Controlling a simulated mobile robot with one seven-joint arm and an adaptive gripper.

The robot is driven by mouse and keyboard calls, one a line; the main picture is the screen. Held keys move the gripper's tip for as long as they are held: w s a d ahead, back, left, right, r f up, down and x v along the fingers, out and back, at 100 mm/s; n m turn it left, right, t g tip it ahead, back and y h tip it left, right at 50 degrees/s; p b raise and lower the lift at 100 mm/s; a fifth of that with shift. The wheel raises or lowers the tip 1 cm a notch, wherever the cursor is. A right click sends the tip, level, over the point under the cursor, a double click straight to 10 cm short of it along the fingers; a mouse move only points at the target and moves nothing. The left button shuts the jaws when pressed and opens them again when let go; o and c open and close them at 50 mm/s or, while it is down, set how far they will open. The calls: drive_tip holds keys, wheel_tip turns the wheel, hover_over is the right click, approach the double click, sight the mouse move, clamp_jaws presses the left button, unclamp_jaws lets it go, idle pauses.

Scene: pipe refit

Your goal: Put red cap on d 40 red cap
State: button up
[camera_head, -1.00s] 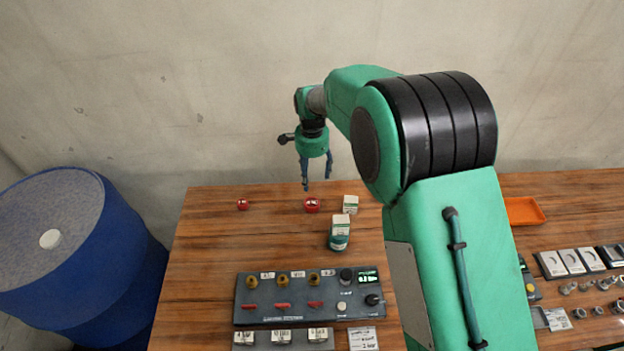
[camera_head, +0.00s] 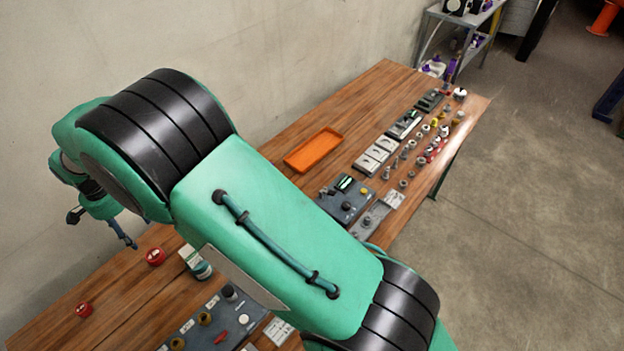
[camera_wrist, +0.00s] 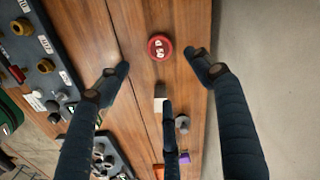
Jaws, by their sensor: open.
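Two round red caps are on the wooden table in the head view. One red cap (camera_head: 155,256) with a white label lies near my gripper (camera_head: 127,238). The other red cap (camera_head: 84,309) lies further left. In the wrist view one red cap (camera_wrist: 160,47) with white lettering, too small to read surely, sits on the wood ahead of my gripper (camera_wrist: 157,68). My gripper is open and empty, its fingers spread to either side of that cap and above the table. A third finger shows at the lower middle.
A white and green box (camera_head: 195,262) stands right of the nearer cap. A dark control panel (camera_head: 215,325) with knobs lies in front. An orange tray (camera_head: 314,149) and several small fittings lie along the table to the right. A concrete wall runs behind the table.

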drive_tip(key=shift+d+r, duration=0.1)
drive_tip(key=w+d+r+t+y, duration=0.1)
drive_tip(key=w+d+r, duration=0.3)
drive_tip(key=d+r, duration=0.5)
drive_tip(key=w+d+r, duration=0.4)
drive_tip(key=d+r, duration=0.4)
drive_tip(key=d, duration=0.2)
drive_tip(key=s+d+r+n+t, duration=0.1)
drive_tip(key=d+r, duration=0.4)
drive_tip(key=d, duration=0.4)
drive_tip(key=s+d+r, duration=0.1)
drive_tip(key=d+r, duration=0.4)
drive_tip(key=d, duration=0.5)
drive_tip(key=s+d+r+t, duration=0.1)
drive_tip(key=s+d+r, duration=0.3)
drive_tip(key=d, duration=0.5)
drive_tip(key=s+d+r+t, duration=0.1)
drive_tip(key=s+d+r, duration=0.1)
drive_tip(key=s+d, duration=0.5)
drive_tip(key=s+d+f+n+t+h, duration=0.1)
drive_tip(key=s+d+f, duration=0.1)
drive_tip(key=s+d, duration=1.1)
drive_tip(key=shift+d+f+t, duration=0.2)
drive_tip(key=shift+d+t, duration=0.1)
drive_tip(key=shift+d, duration=0.75)
